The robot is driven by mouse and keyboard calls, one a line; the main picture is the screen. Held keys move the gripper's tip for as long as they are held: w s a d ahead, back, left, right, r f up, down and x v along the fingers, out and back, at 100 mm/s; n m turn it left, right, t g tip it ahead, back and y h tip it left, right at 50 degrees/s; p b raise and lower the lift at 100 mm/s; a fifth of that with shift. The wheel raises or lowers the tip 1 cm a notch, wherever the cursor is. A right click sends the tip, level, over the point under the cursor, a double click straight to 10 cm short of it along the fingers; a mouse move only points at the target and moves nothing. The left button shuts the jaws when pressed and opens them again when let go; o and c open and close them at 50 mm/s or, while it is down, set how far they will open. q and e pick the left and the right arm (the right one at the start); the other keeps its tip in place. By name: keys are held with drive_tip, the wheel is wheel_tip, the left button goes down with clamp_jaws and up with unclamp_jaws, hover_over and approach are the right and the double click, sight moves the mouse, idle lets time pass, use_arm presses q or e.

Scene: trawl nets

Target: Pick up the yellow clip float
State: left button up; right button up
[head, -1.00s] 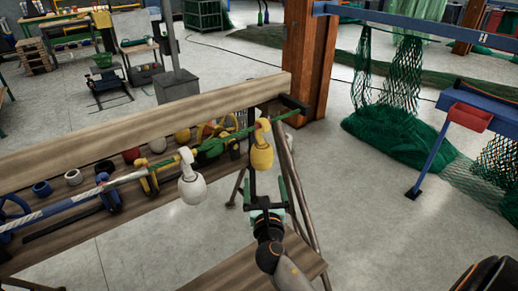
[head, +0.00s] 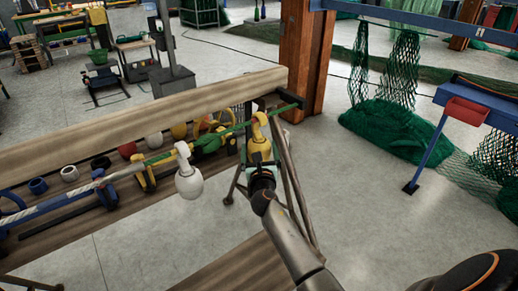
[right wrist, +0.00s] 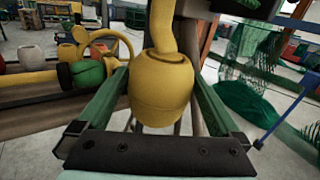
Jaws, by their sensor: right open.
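The yellow clip float (head: 259,145) hangs by its hooked top from the green rope (head: 231,129) at the right end of the wooden rack. My right gripper (head: 261,168) is right at the float, covering its lower part in the head view. In the right wrist view the float (right wrist: 161,92) hangs between the two green fingers of the open gripper (right wrist: 158,84), one on each side. Whether either finger touches it I cannot tell. My left gripper is not in view.
A white clip float (head: 188,182) hangs on the rope to the left. Several floats and rings sit on the wooden rack (head: 130,112) behind. A rusty post (head: 308,60) stands beyond the rack's right end.

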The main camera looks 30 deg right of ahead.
drive_tip(key=shift+w+d, duration=0.2)
drive_tip(key=shift+w, duration=0.1)
drive_tip(key=shift+c, duration=0.2)
drive_tip(key=c, duration=1.1)
